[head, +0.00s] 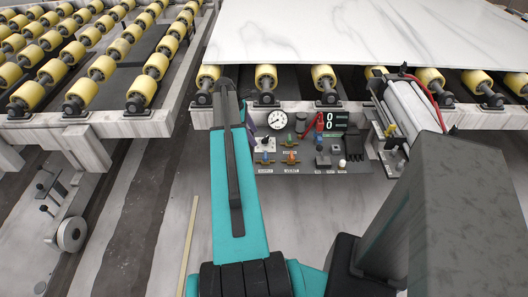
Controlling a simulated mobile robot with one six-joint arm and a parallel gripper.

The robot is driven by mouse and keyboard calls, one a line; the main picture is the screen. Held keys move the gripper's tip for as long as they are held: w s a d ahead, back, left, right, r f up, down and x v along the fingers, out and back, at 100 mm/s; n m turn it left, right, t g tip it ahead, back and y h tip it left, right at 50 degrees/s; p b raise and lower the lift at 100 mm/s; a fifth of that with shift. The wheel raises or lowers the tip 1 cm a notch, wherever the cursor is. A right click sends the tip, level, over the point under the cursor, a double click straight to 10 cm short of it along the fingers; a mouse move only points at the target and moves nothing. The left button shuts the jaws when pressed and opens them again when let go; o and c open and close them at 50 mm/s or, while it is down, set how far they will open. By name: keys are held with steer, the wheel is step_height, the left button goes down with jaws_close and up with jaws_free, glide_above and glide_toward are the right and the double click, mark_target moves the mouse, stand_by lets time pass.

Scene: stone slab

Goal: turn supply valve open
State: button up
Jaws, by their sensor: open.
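A grey control panel (325,163) sits below the front edge of the roller table. It carries several small valve handles: a green one (281,136), a blue one (265,161) and an orange one (291,158), with more along the lower row. Their labels are too small to read, so I cannot tell which is the supply valve or how it is set. My teal arm (238,190) reaches up the picture just left of the panel and covers its left side. I cannot make out my gripper or its fingertips.
A marble slab (370,35) lies above on yellow rollers. Another roller table (108,127) is left.

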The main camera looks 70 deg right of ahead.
mark_target(265, 154)
steer(key=shift+p+x, duration=0.95)
steer(key=shift+x, duration=5.4)
